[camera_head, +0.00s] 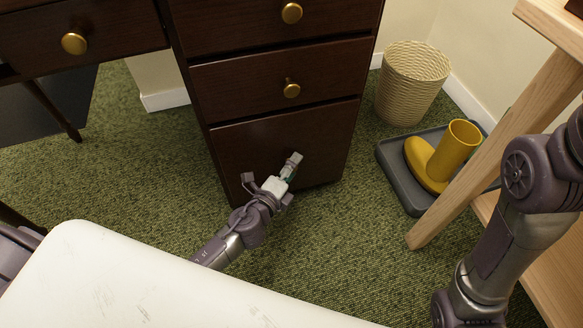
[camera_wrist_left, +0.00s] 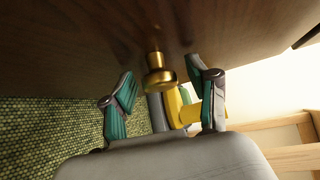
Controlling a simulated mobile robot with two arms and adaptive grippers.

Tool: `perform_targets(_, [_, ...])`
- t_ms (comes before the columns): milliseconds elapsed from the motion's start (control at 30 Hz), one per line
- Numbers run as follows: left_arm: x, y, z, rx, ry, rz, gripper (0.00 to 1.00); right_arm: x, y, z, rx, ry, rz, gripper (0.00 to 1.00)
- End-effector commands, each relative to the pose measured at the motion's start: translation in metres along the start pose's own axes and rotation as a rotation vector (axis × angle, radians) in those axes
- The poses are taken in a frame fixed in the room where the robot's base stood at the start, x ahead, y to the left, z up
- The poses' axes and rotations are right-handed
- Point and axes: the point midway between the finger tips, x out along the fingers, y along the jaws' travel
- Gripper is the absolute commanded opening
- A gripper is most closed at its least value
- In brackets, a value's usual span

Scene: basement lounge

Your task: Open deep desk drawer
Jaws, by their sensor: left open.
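The deep desk drawer (camera_head: 250,140) is the tall bottom front of the dark brown desk's drawer stack. It looks shut, flush with the fronts above. Its brass knob is hidden behind my left gripper (camera_head: 281,175) in the head view. In the left wrist view the knob (camera_wrist_left: 158,76) sticks out from the drawer front (camera_wrist_left: 70,50), between the two spread fingers of my left gripper (camera_wrist_left: 160,88). The fingers are open, one on each side of the knob, with gaps showing. My right arm is at the right of the head view, its gripper out of frame.
Two drawers with brass knobs (camera_head: 291,90) sit above. A wooden table leg (camera_head: 490,150) stands nearer. Green carpet is clear before the drawer.

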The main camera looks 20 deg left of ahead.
Motion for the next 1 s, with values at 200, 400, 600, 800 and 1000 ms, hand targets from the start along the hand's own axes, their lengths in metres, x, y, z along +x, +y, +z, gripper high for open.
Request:
perform_targets(200, [0.0000, 0.0002, 0.0000, 0.000, 0.000, 0.001, 0.59, 0.0007, 0.0002, -0.0003, 0.001, 0.001, 0.002, 0.40])
perform_targets(400, [-0.0001, 0.0002, -0.0001, 0.000, 0.000, 0.000, 0.26, 0.0013, 0.0004, -0.0007, 0.001, 0.003, 0.003, 0.40])
perform_targets(600, [-0.0002, 0.0003, -0.0001, 0.000, 0.000, 0.001, 0.00, 0.0015, 0.0004, -0.0009, 0.001, 0.004, 0.003, 0.40])
perform_targets(800, [-0.0002, 0.0004, -0.0001, 0.000, 0.000, 0.001, 0.00, 0.0015, 0.0004, -0.0010, 0.001, 0.004, 0.003, 0.40])
perform_targets(1000, [0.0011, 0.0007, 0.0010, -0.001, 0.001, 0.001, 0.00, 0.0020, 0.0005, -0.0010, 0.000, 0.005, 0.003, 0.40])
